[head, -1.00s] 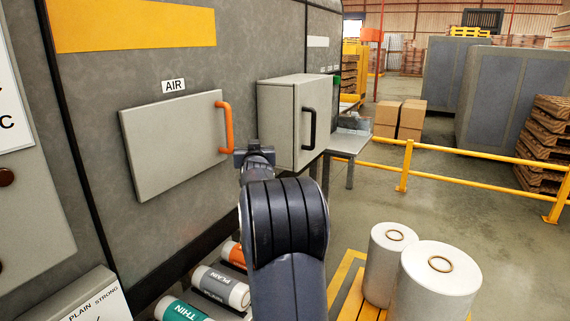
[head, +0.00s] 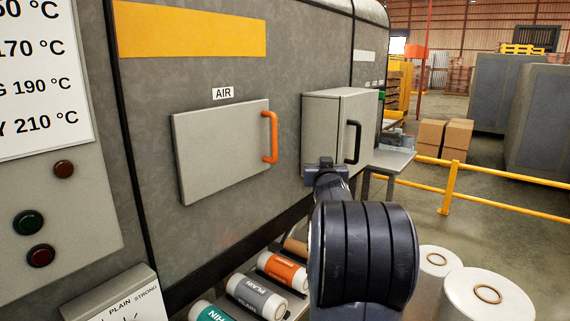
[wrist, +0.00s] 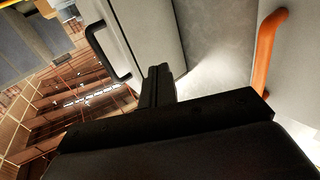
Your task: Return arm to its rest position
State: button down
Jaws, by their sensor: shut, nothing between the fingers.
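My arm reaches up from the bottom of the head view. My gripper (head: 326,164) is at its far end, in front of the grey machine wall. It is shut and empty, apart from the handles. In the head view it appears just below the grey box with the black handle (head: 352,142) and right of the AIR door's orange handle (head: 270,137). In the wrist view the closed fingers (wrist: 158,84) point up between the black handle (wrist: 103,47) and the orange handle (wrist: 267,52). The AIR door (head: 222,150) looks closed.
Labelled rolls (head: 258,297) lie below the machine wall. White film rolls (head: 486,300) stand at the lower right. A yellow rail (head: 450,188) crosses the floor behind. A grey side table (head: 388,160) is beyond the box. A control panel with buttons (head: 40,257) is at left.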

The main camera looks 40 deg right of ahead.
jog(key=shift+w, duration=0.15)
jog(key=w+a+p, duration=0.3)
jog(key=w+a, duration=0.1)
jog(key=w, duration=0.7)
dwell(0.7)
jog(key=shift+a, duration=0.15)
